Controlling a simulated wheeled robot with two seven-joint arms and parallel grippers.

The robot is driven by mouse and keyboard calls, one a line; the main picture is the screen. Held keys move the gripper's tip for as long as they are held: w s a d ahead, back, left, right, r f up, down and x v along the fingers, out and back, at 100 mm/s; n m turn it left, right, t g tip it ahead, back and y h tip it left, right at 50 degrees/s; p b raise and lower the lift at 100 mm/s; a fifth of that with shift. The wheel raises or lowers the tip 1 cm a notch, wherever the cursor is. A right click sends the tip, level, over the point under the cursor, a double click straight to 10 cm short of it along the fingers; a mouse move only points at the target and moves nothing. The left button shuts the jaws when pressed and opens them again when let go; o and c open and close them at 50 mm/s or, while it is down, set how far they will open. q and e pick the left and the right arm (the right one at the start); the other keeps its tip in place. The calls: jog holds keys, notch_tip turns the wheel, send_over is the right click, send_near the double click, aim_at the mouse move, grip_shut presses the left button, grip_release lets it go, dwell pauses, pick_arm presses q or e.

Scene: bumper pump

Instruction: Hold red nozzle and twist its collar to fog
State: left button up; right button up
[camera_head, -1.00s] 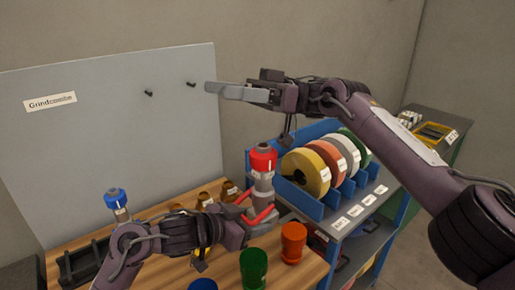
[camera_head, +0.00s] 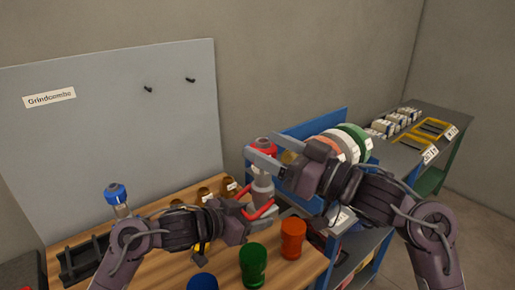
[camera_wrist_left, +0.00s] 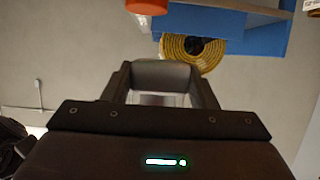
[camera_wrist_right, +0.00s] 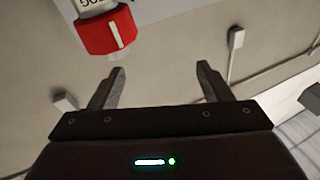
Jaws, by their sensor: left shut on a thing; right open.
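The red nozzle stands upright above the bench, with a grey body (camera_head: 262,188), red handles (camera_head: 262,211) and a red collar (camera_head: 266,145) near its top. My left gripper (camera_head: 248,213) is shut on the grey body low down, near the handles. My right gripper (camera_head: 262,154) is open at collar height, its fingers reaching in from the right and partly hiding the collar. In the right wrist view the collar (camera_wrist_right: 108,32) shows a white mark and lies ahead of the left fingertip, not between the fingers (camera_wrist_right: 160,70).
A blue rack (camera_head: 330,122) with hose reels stands behind my right gripper. Green (camera_head: 253,262), orange (camera_head: 293,238) and blue (camera_head: 202,283) cups stand at the bench front. A blue-topped nozzle (camera_head: 116,194) stands at left. The grey panel (camera_head: 120,120) is behind.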

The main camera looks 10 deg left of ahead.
aim_at(257, 148)
jog(key=d+f+m+t+h, duration=0.2)
jog(key=d+f+t+h, duration=0.15)
jog(key=d, duration=0.25)
jog(key=x, duration=0.8)
jog(key=f+x, duration=0.1)
jog(key=x, duration=0.3)
jog(key=shift+a, duration=0.2)
jog(key=shift+f, duration=0.1)
jog(key=shift+n+g, duration=0.25)
jog(key=shift+n, duration=0.05)
jog(key=c, duration=1)
jog(key=shift+s+n+g+y, duration=0.1)
jog(key=shift+n+g+y, duration=0.85)
jog(key=shift+n+g, duration=0.75)
jog(key=shift+m+g, duration=0.3)
jog(key=shift+s, duration=0.1)
jog(key=o, duration=1)
